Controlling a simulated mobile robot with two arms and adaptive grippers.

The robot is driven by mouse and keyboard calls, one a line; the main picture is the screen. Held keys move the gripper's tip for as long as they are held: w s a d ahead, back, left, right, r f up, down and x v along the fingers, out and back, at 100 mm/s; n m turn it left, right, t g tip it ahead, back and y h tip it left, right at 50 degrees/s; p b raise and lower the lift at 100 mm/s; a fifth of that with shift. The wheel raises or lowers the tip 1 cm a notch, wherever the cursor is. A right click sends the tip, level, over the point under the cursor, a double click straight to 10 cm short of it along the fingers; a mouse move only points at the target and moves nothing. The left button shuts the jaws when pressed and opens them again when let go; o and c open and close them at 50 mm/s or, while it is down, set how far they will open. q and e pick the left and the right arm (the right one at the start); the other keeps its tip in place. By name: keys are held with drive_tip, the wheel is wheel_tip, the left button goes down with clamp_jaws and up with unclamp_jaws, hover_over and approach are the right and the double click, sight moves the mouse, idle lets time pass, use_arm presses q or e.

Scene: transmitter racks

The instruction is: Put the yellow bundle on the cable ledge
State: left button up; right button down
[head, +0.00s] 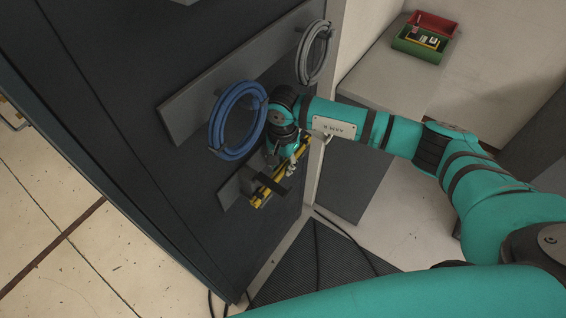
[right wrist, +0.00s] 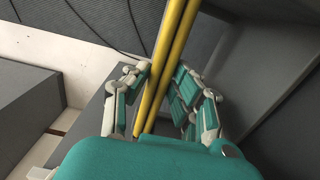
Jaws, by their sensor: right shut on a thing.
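The yellow bundle (head: 262,194) is a pair of long thin yellow rods, seen at the lower part of the dark rack face. My right gripper (head: 291,160) is shut on it. In the right wrist view the yellow bundle (right wrist: 174,42) runs between the two fingers of my right gripper (right wrist: 160,92). The cable ledge (head: 230,191) appears to be the short grey piece low on the rack, with a dark bracket at the bundle. The bundle overlaps it in the head view; whether it rests on it I cannot tell. My left gripper is out of view.
Above, a long grey board (head: 187,116) carries a blue cable coil (head: 216,136) and a grey coil (head: 303,72), close to my right wrist. A red and green box (head: 408,45) lies on a pale surface at the back. Dark cables and a ribbed mat (head: 300,262) lie below.

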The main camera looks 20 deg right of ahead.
sight(283, 166)
drive_tip(key=shift+f, duration=0.15)
drive_tip(key=c, duration=1.5)
unclamp_jaws()
drive_tip(key=o, duration=0.4)
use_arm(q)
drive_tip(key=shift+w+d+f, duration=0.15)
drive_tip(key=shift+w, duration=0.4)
use_arm(e)
drive_tip(key=shift+r, duration=0.3)
wheel_tip(283, 166, up, 6)
drive_tip(key=shift+r+b, duration=0.1)
drive_tip(key=shift+b, duration=0.9)
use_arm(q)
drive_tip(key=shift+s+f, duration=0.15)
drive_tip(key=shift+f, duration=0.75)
use_arm(e)
drive_tip(key=shift+r, duration=0.55)
